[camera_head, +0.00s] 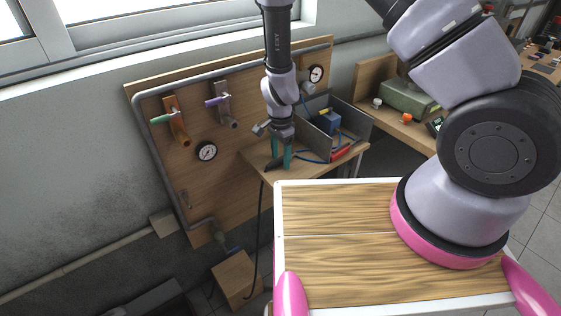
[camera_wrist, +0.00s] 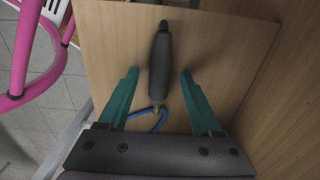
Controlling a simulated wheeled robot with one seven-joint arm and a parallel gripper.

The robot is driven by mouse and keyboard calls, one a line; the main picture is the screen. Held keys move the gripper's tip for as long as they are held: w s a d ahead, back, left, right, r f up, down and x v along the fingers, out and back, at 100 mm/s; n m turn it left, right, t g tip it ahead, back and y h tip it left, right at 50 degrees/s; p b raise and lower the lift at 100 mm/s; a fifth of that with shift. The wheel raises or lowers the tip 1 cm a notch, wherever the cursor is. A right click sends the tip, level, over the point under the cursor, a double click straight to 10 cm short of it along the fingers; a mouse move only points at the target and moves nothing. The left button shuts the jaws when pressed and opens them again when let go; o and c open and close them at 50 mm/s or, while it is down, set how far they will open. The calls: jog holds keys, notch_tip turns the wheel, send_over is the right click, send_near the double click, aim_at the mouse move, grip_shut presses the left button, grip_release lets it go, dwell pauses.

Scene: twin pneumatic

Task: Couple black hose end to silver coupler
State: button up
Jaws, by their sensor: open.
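The black hose end (camera_wrist: 160,65) lies on the small wooden shelf. In the wrist view it sits between the two teal fingers of my gripper (camera_wrist: 159,76), with a gap on each side. In the head view my gripper (camera_head: 279,158) points down over the shelf, open, and a dark bit of the hose end (camera_head: 269,167) shows beside the fingers. The silver coupler (camera_head: 226,110), with a purple lever, is on the wooden panel, left of and above my gripper. A copper-coloured coupler (camera_head: 178,125) with a green lever is further left.
The shelf (camera_head: 255,159) also carries a grey open bin (camera_head: 313,139) with blue and red items, right of my gripper. A black hose (camera_head: 261,205) hangs off the shelf's front. Gauges (camera_head: 206,151) are on the panel. A wood-topped surface (camera_head: 335,210) is in front.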

grip_shut()
